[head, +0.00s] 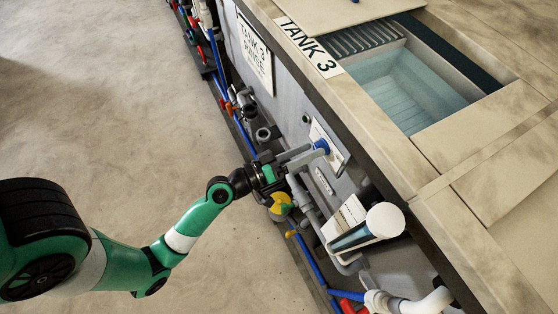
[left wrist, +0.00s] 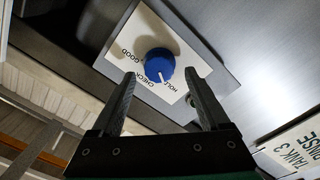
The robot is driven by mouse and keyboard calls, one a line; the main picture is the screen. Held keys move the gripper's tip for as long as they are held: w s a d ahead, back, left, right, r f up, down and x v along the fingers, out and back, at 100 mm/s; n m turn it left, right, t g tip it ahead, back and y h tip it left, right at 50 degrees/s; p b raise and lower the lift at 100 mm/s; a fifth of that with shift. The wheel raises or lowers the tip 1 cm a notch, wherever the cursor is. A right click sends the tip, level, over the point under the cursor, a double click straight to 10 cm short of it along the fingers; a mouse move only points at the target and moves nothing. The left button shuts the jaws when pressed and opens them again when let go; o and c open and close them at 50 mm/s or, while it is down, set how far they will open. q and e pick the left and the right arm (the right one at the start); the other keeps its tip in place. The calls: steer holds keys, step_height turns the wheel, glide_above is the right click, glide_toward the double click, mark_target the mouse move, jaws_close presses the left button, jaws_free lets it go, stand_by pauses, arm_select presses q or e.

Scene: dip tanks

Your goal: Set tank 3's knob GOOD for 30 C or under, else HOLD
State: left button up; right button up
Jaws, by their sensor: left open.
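The blue knob (head: 321,146) sits on a white plate (head: 330,135) on the front wall below tank 3 (head: 405,85). In the left wrist view the knob (left wrist: 157,62) is ringed by the words GOOD, CHECK and HOLD. Its white mark points toward the CHECK and HOLD side; I cannot tell exactly which. My left gripper (head: 309,153) is open at the knob. In the left wrist view its fingertips (left wrist: 160,76) stand on either side of the knob's near edge; contact is unclear. No temperature reading is legible. My right gripper is not in view.
A TANK 3 RINSE sign (head: 255,53) hangs on the wall. Pipes and valves (head: 281,204) run low along the wall. The floor (head: 120,110) is clear.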

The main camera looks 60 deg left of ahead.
arm_select(q)
steer(key=s+b, duration=0.2)
steer(key=s, duration=0.8)
steer(key=shift+f, duration=0.1)
